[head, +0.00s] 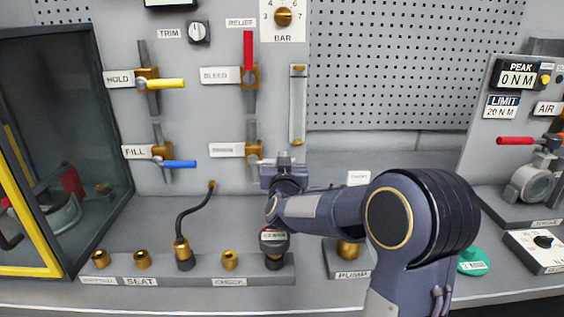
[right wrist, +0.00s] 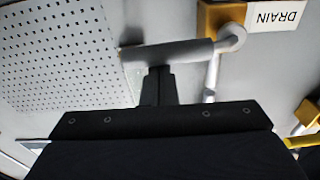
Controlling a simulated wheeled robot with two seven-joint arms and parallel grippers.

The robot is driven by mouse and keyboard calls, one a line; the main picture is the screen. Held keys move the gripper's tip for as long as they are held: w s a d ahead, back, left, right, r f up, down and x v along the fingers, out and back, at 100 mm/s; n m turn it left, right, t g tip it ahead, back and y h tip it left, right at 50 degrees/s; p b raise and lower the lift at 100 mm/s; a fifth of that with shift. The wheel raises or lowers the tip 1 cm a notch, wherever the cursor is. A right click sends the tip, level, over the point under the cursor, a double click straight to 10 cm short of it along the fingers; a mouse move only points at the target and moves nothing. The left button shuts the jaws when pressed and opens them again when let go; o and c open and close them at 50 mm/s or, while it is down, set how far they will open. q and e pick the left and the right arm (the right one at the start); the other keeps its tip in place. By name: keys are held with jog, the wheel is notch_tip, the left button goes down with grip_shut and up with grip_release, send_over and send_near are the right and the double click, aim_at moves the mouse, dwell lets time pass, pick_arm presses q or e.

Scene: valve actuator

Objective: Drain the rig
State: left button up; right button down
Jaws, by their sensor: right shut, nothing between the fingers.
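The drain valve, a brass body (head: 252,150) on the wall panel, has its label to the left in the head view. In the right wrist view the DRAIN label (right wrist: 277,15) reads upside down. There its grey lever (right wrist: 185,52) lies nearly level, running left from the pivot. In the head view my right gripper (head: 284,162) is at the lever's right end and hides part of it. In the right wrist view its fingers (right wrist: 158,72) are together, with their tips at the lever's edge; I cannot tell if they touch. My left gripper is not in view.
The hold valve's yellow lever (head: 165,84) and fill valve's blue lever (head: 180,164) are level; the bleed valve's red lever (head: 248,50) points up. A sight tube (head: 298,105) is above my gripper. Below are a port block (head: 205,272) and a hose (head: 180,220).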

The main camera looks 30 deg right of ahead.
dwell(0.4)
jog(key=s+a+r+p, duration=0.5)
jog(key=s+a+r, duration=0.3)
jog(key=s+r, duration=0.45)
jog(key=s+a+f+n+g+y, duration=0.1)
jog(key=s+a+f+n+y, duration=0.55)
jog(key=a+y, duration=0.6)
jog(key=s+f+m+g+y+p, duration=0.1)
jog(key=s+f+g, duration=0.8)
jog(key=s+f, duration=0.5)
jog(key=shift+s+m, duration=0.35)
jog(key=shift+s, duration=0.7)
